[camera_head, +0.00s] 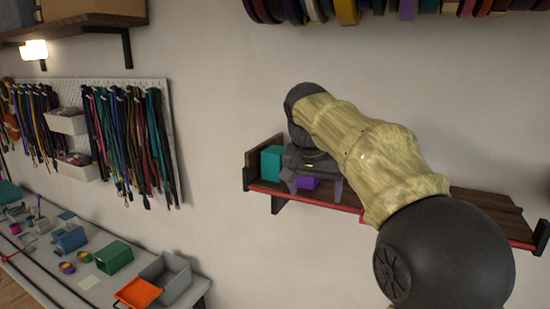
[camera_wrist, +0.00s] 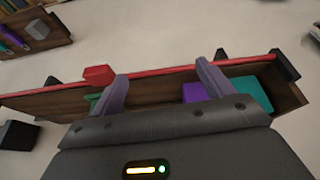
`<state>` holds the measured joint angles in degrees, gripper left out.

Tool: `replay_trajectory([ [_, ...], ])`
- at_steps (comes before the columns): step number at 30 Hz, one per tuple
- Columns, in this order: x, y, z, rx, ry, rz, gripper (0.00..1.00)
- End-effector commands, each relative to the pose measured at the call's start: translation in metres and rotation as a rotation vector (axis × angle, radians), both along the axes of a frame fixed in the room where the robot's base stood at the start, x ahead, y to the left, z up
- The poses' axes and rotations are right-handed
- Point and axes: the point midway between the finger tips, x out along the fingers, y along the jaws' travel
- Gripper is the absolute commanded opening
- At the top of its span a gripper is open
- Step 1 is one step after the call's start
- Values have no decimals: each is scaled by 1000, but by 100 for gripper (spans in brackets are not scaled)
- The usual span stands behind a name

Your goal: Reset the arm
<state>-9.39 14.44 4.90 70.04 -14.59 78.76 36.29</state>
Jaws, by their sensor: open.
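My arm reaches across the head view toward a wooden wall shelf (camera_head: 482,205) with a red front edge. My gripper (camera_head: 318,187) is at the left part of this shelf, its fingers pointing down. In the wrist view my gripper (camera_wrist: 160,80) has its two purple-grey fingers spread wide, with nothing held between them. A teal box (camera_head: 271,162) stands at the shelf's left end, beside the gripper. A purple box (camera_head: 308,183) is partly hidden behind the fingers. The wrist view also shows the purple box (camera_wrist: 194,92) and the teal box (camera_wrist: 251,95) near one finger.
A pegboard (camera_head: 172,130) with hanging cords and small bins is on the left wall. Below it a table (camera_head: 85,275) holds a green box (camera_head: 114,258), an orange tray (camera_head: 139,292) and a grey bin (camera_head: 174,278). Spools hang along the top right.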

Motion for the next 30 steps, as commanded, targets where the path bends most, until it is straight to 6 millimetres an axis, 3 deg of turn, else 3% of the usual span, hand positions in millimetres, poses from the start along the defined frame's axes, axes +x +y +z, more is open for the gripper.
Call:
replay_trajectory([
  [8, -8, -9, -70, -3, 33, 77, 80],
  [14, -28, -21, -156, 2, 68, 164, 80],
  [23, -84, -41, -289, 26, 107, 278, 80],
  [30, -148, -55, -388, 41, 128, 345, 80],
])
